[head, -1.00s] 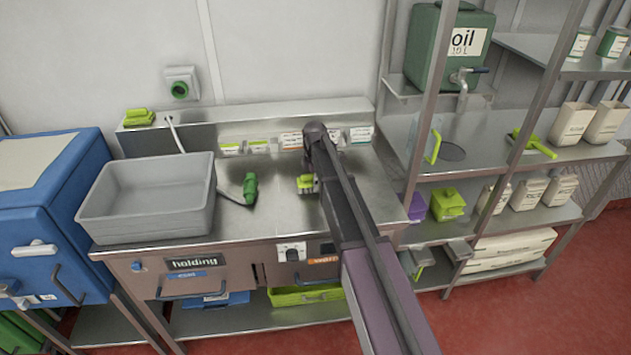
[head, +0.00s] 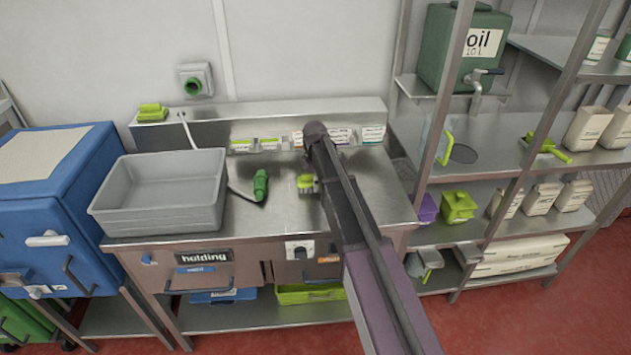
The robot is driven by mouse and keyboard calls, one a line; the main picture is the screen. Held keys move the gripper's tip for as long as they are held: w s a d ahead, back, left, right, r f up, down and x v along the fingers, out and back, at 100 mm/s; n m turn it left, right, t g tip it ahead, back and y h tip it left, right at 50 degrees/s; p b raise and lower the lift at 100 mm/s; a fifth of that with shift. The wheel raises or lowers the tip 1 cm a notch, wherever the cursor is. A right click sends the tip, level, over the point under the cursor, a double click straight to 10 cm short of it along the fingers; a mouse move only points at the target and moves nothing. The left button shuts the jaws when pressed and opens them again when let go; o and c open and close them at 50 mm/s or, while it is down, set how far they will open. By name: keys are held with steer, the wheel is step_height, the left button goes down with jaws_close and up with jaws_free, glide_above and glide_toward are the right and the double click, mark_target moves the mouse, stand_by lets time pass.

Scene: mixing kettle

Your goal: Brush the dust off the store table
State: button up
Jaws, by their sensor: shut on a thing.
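My gripper (head: 306,190) is low over the right half of a steel table (head: 275,205), mostly hidden by my own dark arm. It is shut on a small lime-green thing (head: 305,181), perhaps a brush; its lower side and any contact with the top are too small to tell. The table front carries a "holding" label (head: 203,257). I cannot tell whether this is the store table. No dust is clearly visible on its top.
A grey tub (head: 160,228) fills the table's left part. A green handle with a cable (head: 261,186) lies right of it. Small labelled bins (head: 268,144) line the back. A shelf rack with a green oil container (head: 450,50) stands right, a blue cabinet (head: 50,200) left.

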mark_target(304, 180)
steer(key=shift+a, duration=0.1)
steer(key=shift+a, duration=1.75)
steer(key=shift+f, duration=0.1)
steer(key=shift+s+d, duration=0.1)
steer(key=shift+d, duration=1.8)
steer(key=shift+d, duration=1.9)
steer(key=shift+d, duration=0.1)
steer(key=shift+w+d, duration=0.15)
steer(key=shift+d, duration=0.75)
steer(key=shift+w+d, duration=0.1)
steer(key=shift+d, duration=0.75)
